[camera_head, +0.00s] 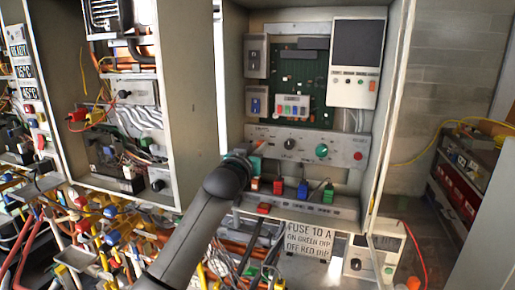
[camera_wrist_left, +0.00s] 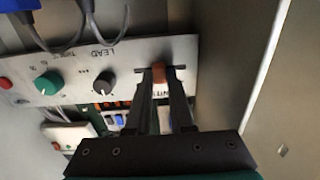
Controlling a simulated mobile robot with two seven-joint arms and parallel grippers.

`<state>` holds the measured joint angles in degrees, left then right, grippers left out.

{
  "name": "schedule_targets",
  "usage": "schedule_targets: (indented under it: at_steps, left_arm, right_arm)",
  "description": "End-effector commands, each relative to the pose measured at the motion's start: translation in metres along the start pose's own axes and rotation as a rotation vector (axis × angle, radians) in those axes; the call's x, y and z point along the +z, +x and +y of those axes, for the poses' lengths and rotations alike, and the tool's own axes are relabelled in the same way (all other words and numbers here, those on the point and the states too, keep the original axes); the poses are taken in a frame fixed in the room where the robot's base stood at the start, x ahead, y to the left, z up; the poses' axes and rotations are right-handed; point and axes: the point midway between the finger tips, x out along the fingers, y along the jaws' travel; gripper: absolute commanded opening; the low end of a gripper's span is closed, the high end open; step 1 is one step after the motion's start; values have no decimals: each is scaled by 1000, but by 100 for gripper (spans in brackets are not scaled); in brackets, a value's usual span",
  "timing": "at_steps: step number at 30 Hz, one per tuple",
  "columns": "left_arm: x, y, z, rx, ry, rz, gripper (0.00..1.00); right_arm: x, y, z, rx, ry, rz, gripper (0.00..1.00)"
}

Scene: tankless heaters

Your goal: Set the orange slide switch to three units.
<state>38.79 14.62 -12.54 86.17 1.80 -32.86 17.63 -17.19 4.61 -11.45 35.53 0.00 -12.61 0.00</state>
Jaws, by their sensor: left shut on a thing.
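The orange slide switch (camera_wrist_left: 158,72) sits in a dark slot at one end of the pale control panel (camera_wrist_left: 130,58), which appears upside down in the left wrist view. My left gripper (camera_wrist_left: 159,82) is shut on it, one dark finger on each side. In the head view my left arm reaches into the open cabinet, and my left gripper (camera_head: 241,158) is at the left end of the panel (camera_head: 340,160). There the arm and gripper largely hide the switch. I cannot read the switch's scale. My right gripper is not in view.
The panel also carries a black knob (camera_head: 290,143), a green knob (camera_head: 321,150) and a red button (camera_head: 357,156). Several coloured plugs, including a blue one (camera_head: 303,190), stand below it. The cabinet's side walls close in the space left and right. Cables crowd the lower left.

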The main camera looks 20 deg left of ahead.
Motion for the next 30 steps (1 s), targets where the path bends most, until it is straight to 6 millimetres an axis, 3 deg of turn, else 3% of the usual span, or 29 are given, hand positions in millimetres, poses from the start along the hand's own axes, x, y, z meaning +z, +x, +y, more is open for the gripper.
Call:
schedule_targets:
  at_steps: [7,16,26,27,30]
  left_arm:
    - [1,0,2,1,-1,-1,0]
    - [0,0,33,2,-2,-1,0]
    - [1,0,36,4,-2,-1,0]
    - [1,0,36,5,-2,-1,25]
    - [1,0,36,4,-2,-1,37]
  right_arm:
    - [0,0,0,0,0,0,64]
    - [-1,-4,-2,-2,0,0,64]
    - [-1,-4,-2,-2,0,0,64]
    - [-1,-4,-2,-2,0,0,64]
    - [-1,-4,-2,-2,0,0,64]
